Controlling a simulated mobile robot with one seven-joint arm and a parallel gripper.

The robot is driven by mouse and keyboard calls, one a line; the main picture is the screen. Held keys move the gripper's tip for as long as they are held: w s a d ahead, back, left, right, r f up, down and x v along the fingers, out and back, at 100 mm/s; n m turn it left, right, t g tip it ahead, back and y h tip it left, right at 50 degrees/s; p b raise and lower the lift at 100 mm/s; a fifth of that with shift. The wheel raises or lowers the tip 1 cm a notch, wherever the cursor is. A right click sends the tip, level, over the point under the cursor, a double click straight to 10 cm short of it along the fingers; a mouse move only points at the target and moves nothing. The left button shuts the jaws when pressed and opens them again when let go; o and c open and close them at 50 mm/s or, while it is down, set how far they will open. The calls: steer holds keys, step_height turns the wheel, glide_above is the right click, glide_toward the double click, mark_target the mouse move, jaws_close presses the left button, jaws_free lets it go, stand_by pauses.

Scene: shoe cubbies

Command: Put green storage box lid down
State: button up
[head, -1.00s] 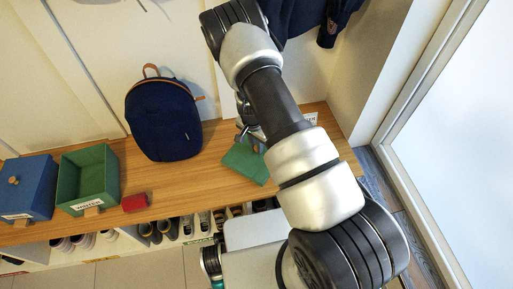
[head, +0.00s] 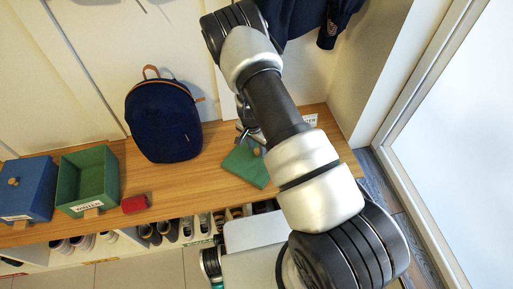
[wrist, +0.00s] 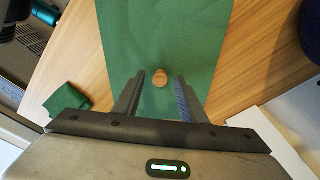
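The green storage box lid (head: 243,167) lies on the wooden bench to the right of the backpack, apart from its box. Its round wooden knob (head: 256,152) faces up. In the wrist view the lid (wrist: 160,35) spreads out below my gripper (wrist: 160,84). The two fingers stand apart on either side of the knob (wrist: 160,79), with a visible gap on both sides. My gripper is open and holds nothing. In the head view my arm hides part of the gripper and the bench around it. The open green storage box (head: 88,178) stands at the left of the bench.
A blue box with a lid (head: 27,188) stands left of the green box. A small red item (head: 135,204) lies right of it. A dark blue backpack (head: 163,120) stands against the wall. Shoes fill cubbies below the bench (head: 195,190). A glazed frame is at right.

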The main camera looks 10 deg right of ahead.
step_height(320, 180, up, 12)
steer(key=a+p, duration=0.1)
steer(key=p, duration=0.2)
step_height(320, 180, up, 11)
steer(key=n+y, duration=0.1)
glide_above(254, 156)
steer(key=a, duration=0.2)
steer(key=s+r+n+t+y, duration=0.1)
steer(key=s+r+n+t, duration=0.2)
steer(key=r, duration=1.3)
steer(key=s+d+r+n+t, duration=0.1)
steer(key=s+r+n, duration=0.2)
steer(key=s+r, duration=0.4)
steer(key=s+d+r+n+h, duration=0.1)
steer(key=s+r, duration=0.6)
steer(key=s, duration=0.7)
steer(key=shift+d+r+n+t, duration=0.35)
steer(key=shift+d+n, duration=0.35)
steer(key=shift+n, duration=0.4)
steer(key=shift+s, duration=0.1)
